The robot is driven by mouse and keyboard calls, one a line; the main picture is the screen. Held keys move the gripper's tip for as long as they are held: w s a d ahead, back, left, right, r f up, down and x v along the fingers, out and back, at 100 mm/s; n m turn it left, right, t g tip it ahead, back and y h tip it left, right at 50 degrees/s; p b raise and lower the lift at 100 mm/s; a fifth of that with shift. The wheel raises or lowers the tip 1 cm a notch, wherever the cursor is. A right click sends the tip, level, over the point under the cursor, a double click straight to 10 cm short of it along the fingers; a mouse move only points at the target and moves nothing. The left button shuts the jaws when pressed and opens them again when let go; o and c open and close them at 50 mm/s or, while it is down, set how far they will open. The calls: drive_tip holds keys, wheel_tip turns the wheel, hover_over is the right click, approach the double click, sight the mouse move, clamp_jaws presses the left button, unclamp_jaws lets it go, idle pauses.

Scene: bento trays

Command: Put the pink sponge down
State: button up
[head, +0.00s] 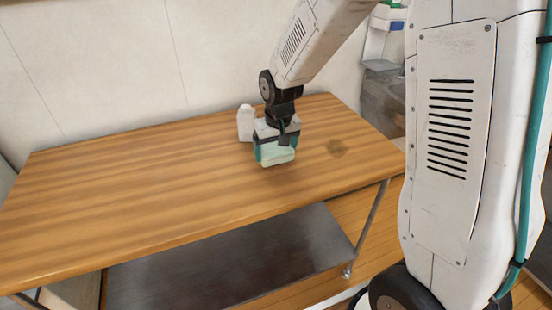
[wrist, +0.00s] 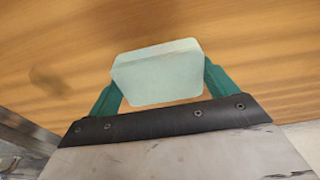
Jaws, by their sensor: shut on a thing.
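A pale mint-green block, sponge-like (head: 278,155), is between the teal fingers of my gripper (head: 274,151) over the back right part of the wooden table (head: 150,200). I see no pink sponge. In the wrist view the block (wrist: 158,75) fills the gap between the two teal fingers of my gripper (wrist: 162,86), which are shut on its left and right sides. Wood grain shows behind it. I cannot tell whether the block touches the table or hangs just above it.
A white bottle (head: 245,123) stands close behind and left of my gripper. The left and middle of the table are bare. A wall stands behind, and a dark lower shelf (head: 235,262) lies underneath.

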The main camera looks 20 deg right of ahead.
sight(276, 159)
drive_tip(key=shift+f, duration=1.75)
drive_tip(key=shift+f, duration=0.15)
drive_tip(key=o, duration=0.9)
drive_tip(key=shift+c, duration=0.2)
drive_tip(key=r, duration=0.4)
drive_tip(key=s+r, duration=0.1)
drive_tip(key=r, duration=0.3)
drive_tip(key=s+r, duration=0.1)
drive_tip(key=r, duration=0.3)
drive_tip(key=shift+r, duration=0.2)
drive_tip(key=s+d+r, duration=0.1)
drive_tip(key=s+r, duration=0.2)
drive_tip(key=s, duration=0.6)
drive_tip(key=s+d+r, duration=0.1)
drive_tip(key=s+r, duration=0.2)
drive_tip(key=s, duration=0.6)
drive_tip(key=s+d+r, duration=0.1)
drive_tip(key=s+r, duration=0.2)
drive_tip(key=s, duration=0.7)
drive_tip(key=shift+g, duration=0.3)
